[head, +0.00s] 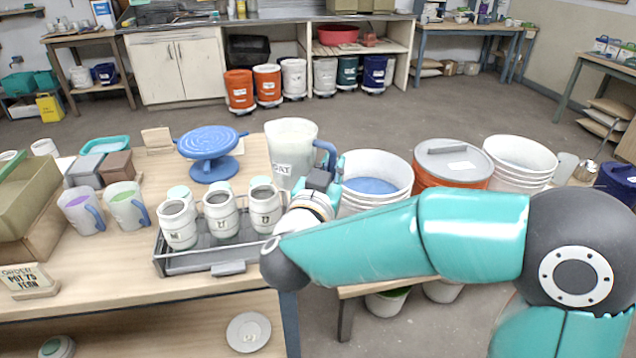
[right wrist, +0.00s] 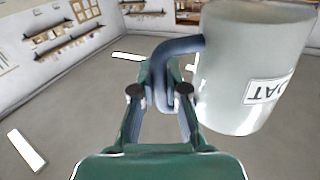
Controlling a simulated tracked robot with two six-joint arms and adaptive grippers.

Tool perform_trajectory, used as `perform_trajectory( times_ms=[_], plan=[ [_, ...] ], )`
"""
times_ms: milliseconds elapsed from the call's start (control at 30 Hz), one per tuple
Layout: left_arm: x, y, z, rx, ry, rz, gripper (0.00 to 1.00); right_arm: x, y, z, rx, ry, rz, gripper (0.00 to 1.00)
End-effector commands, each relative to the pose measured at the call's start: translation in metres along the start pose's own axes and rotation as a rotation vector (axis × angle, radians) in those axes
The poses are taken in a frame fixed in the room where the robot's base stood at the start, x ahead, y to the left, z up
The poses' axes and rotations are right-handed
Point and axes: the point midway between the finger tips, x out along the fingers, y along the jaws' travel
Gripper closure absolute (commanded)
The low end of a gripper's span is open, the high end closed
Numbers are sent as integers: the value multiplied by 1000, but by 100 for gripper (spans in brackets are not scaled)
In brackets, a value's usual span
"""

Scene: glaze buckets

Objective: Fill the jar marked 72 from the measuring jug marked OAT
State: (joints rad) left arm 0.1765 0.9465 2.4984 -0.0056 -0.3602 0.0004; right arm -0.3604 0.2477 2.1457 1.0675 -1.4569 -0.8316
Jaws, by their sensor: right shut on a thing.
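The measuring jug marked OAT (head: 291,150) is a large pale jug with a blue handle. My right gripper (head: 326,178) is shut on its handle, and the jug looks upright, just behind the tray of jars. In the right wrist view the jug (right wrist: 250,70) stands to the right of my gripper (right wrist: 163,95), with the blue handle between the fingers. Several white jars with dark openings stand in a grey tray; the front ones are a left jar (head: 178,226), a middle jar (head: 221,215) and a right jar (head: 265,208). Their marks are too small to read surely. My left gripper is not in view.
The grey tray (head: 205,262) sits near the table's front edge. A blue turntable (head: 209,150) stands behind it. Two smaller jugs, purple (head: 80,212) and green (head: 125,207), stand left. A white bucket (head: 375,165) and a lidded orange bucket (head: 452,160) stand right.

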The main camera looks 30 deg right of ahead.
Motion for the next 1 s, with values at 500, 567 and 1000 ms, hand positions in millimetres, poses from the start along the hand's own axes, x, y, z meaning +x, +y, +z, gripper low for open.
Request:
perform_trajectory(
  times_ms=[500, 567, 1000],
  plan=[
    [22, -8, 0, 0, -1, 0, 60, -1, 0, 21, 5, 4, -2, 100],
    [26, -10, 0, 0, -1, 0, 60, -1, 0, 25, 5, 5, -3, 100],
    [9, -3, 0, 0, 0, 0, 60, -2, 2, 19, -76, -11, -2, 100]
  ],
)
